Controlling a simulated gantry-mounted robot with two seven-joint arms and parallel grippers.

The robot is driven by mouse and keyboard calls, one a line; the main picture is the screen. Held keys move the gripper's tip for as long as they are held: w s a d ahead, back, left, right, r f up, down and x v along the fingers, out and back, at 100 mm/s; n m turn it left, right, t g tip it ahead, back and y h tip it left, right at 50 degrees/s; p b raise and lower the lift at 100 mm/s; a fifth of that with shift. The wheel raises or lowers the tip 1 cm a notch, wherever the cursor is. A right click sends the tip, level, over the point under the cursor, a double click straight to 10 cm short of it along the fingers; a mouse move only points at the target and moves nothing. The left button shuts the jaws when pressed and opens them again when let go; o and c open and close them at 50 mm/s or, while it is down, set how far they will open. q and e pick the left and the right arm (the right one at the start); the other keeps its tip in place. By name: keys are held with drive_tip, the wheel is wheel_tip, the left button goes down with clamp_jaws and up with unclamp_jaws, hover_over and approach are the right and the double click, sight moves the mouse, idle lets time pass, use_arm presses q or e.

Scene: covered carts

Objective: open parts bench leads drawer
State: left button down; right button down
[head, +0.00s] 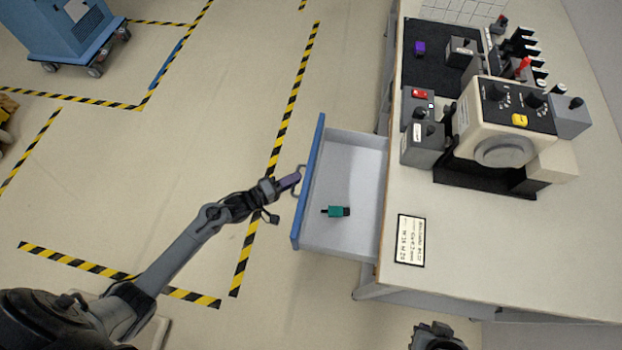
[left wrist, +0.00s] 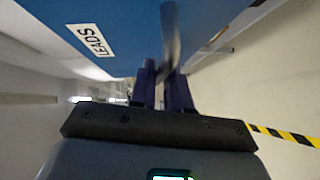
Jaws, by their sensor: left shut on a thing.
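The leads drawer (head: 340,245) is pulled out from the left side of the bench (head: 480,240). It has a blue front (head: 309,190) and a pale inside. A green and black connector (head: 337,211) lies on its floor. In the left wrist view the blue front (left wrist: 60,15) carries a white LEADS label (left wrist: 90,40). My left gripper (head: 294,181) is shut on the drawer's metal handle (head: 301,181); the handle also shows between the purple fingers in the left wrist view (left wrist: 170,45). My right gripper (head: 437,338) is only partly seen at the bottom edge of the head view.
The bench top holds a cream machine (head: 505,120), grey boxes and a dark mat (head: 435,65). A paper label (head: 410,240) lies near its edge. Floor left of the drawer is clear, with yellow-black tape (head: 285,120). A blue cart (head: 75,35) stands far left.

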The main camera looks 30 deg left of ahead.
use_arm(q)
drive_tip(key=shift+s+a, duration=0.2)
drive_tip(key=shift+a, duration=0.45)
drive_tip(key=shift+s+a, duration=0.15)
drive_tip(key=shift+a, duration=0.45)
drive_tip(key=c, duration=1.2)
unclamp_jaws()
drive_tip(key=shift+o, duration=0.2)
drive_tip(key=shift+s, duration=0.1)
drive_tip(key=p+v, duration=0.2)
drive_tip(key=v, duration=0.8)
drive_tip(key=shift+s+a, duration=0.2)
drive_tip(key=shift+s, duration=0.1)
